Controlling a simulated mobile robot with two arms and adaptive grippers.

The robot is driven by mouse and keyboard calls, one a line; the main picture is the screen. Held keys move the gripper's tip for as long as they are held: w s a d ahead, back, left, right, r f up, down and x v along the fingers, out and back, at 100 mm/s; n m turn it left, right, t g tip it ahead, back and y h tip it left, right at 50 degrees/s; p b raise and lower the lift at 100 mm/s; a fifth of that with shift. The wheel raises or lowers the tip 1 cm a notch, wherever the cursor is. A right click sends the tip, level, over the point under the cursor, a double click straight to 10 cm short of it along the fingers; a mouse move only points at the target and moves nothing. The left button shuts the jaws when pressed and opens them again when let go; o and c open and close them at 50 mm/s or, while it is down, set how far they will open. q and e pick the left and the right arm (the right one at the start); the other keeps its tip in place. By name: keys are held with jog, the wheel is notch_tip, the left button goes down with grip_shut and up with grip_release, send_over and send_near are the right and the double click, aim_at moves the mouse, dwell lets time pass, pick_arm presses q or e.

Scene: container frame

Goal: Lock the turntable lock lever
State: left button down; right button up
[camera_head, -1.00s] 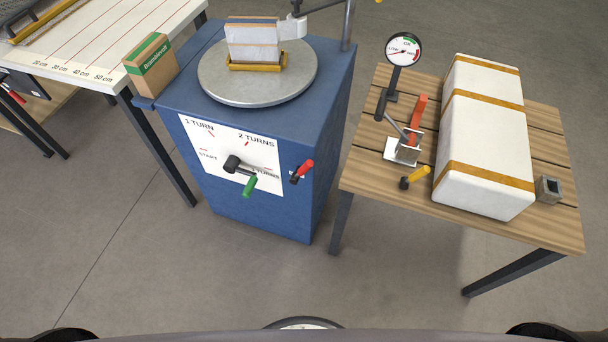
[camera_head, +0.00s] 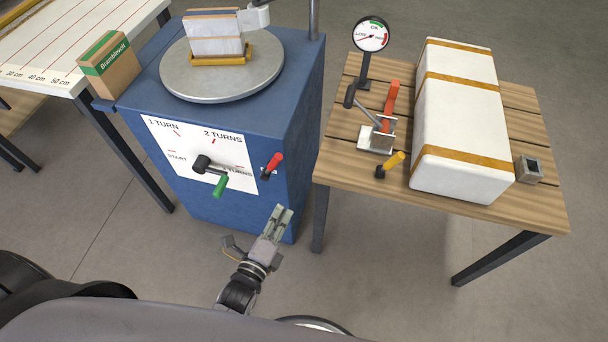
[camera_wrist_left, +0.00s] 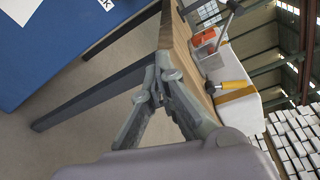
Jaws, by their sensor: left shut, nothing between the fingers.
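The turntable lock lever, with a red grip (camera_head: 273,163) on a black base, sticks out of the front right of the blue cabinet (camera_head: 180,100). Its label is mostly covered by the lever. The round grey turntable (camera_head: 222,90) lies on top of the cabinet and carries a white block pack (camera_head: 214,40) in a yellow holder. My left gripper (camera_head: 279,211) is shut and empty, in front of the cabinet, below the red lever and apart from it. In the left wrist view its fingers (camera_wrist_left: 160,80) meet in front of the wooden table's edge; the lever is out of that view. My right gripper is not in view.
A crank with a green grip (camera_head: 220,186) sticks out of the cabinet's dial panel, left of the lever. The wooden table (camera_head: 340,170) at right holds a gauge (camera_head: 371,36), a red-handled clamp (camera_head: 390,105), a yellow-gripped lever (camera_head: 392,163) and a long white box (camera_head: 462,140).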

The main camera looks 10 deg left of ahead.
aim_at(272, 166)
pick_arm(q)
jog(key=r, duration=0.1)
jog(key=r+m, duration=0.1)
jog(key=shift+w+d+r+t, duration=0.25)
jog(key=shift+w+r+t, duration=0.05)
jog(key=shift+w+t, duration=0.1)
jog(key=w+a+p, duration=0.1)
jog(key=w, duration=0.8)
jog(key=shift+a+r, duration=0.4)
jog(key=shift+r, duration=0.05)
